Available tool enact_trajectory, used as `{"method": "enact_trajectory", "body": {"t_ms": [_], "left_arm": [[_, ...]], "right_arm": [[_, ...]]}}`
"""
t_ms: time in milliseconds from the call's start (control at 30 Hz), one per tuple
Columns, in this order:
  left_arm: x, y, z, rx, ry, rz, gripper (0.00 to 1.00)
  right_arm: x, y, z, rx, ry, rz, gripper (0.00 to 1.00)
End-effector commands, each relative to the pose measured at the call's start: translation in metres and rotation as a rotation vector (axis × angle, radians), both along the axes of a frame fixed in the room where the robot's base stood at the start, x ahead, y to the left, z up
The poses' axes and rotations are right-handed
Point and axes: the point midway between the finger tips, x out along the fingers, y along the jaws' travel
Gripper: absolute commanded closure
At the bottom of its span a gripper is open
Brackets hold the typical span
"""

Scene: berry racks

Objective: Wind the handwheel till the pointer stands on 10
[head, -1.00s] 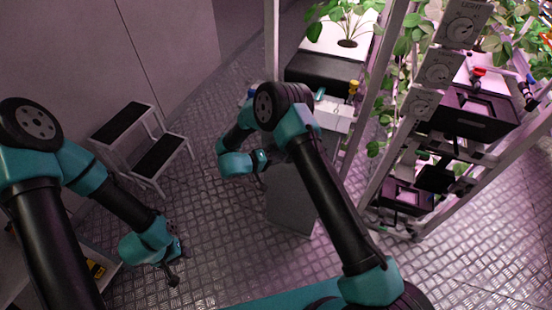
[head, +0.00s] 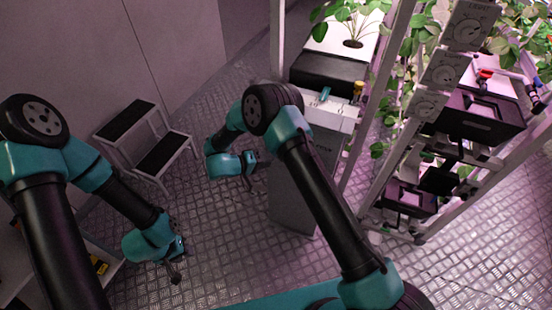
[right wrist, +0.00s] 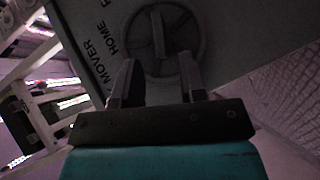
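The round grey handwheel (right wrist: 158,35) shows in the right wrist view on the panel of a grey cabinet, with a bar across its middle. Lettering reading "MOVER" and "HOME" runs beside it. My right gripper (right wrist: 155,75) is open, its two fingers pointing at the wheel and overlapping its lower part in the picture; contact cannot be made out. In the head view my right gripper (head: 252,172) is left of the grey cabinet (head: 295,195), whose wheel side is hidden. My left gripper (head: 178,263) hangs over bare floor; its opening is unclear. I cannot read a pointer or 10.
A step stool (head: 150,140) stands at the left by the wall. Plant racks with dials (head: 443,72) and black trays (head: 475,118) stand at the right. A white-topped unit with a teal handle (head: 325,95) adjoins the cabinet. The metal floor between is clear.

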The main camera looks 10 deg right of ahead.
Motion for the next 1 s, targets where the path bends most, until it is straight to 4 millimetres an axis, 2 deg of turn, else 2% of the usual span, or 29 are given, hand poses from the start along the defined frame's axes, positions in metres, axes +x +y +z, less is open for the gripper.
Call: {"method": "enact_trajectory", "body": {"t_ms": [100,400,600,733,1000], "left_arm": [[0.0,0.0,0.0,0.0,0.0,0.0,0.62],[0.0,0.0,0.0,0.0,0.0,0.0,0.62],[0.0,0.0,0.0,0.0,0.0,0.0,0.62],[0.0,0.0,0.0,0.0,0.0,0.0,0.62],[0.0,0.0,0.0,0.0,0.0,0.0,0.62]], "right_arm": [[-0.004,0.024,0.006,-0.001,-0.001,0.003,0.62],[-0.014,0.078,0.02,0.0,-0.003,0.002,0.62],[-0.02,0.106,0.027,-0.001,-0.002,0.001,0.62],[-0.022,0.113,0.028,0.0,-0.001,0.0,0.62],[-0.022,0.114,0.029,0.0,0.0,0.0,0.62]]}}
